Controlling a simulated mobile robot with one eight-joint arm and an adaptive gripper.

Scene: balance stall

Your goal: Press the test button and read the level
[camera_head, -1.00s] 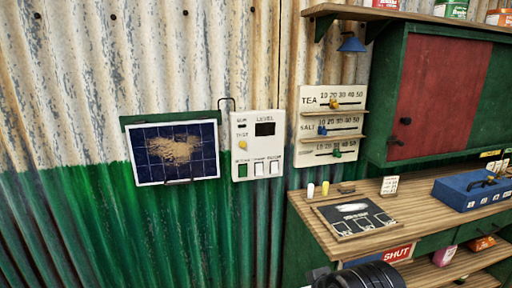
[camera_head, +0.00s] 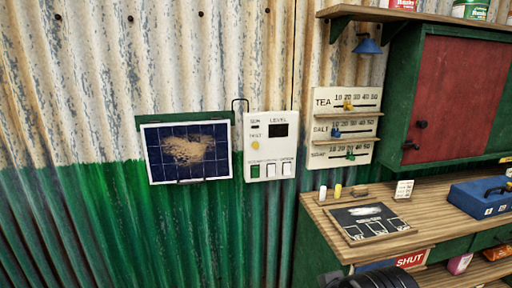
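A white control panel (camera_head: 270,146) is fixed on the corrugated wall. Its round yellow test button (camera_head: 255,145) is at the left of the panel, under a small label. The dark level display (camera_head: 279,130) is at the upper right of the panel and looks blank. Along the bottom are a green switch (camera_head: 254,171) and two white switches (camera_head: 278,170). A solar panel (camera_head: 189,152) with a brown dusty patch hangs just left of the control panel. My gripper is not in view; a dark part of mine shows at the bottom edge.
A slider board (camera_head: 346,127) marked TEA and SALT hangs to the right. Below it a wooden counter (camera_head: 445,220) holds a slate board (camera_head: 368,222), chalks, a small card and a blue box (camera_head: 483,197). A green cabinet with a red door (camera_head: 446,92) juts out above.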

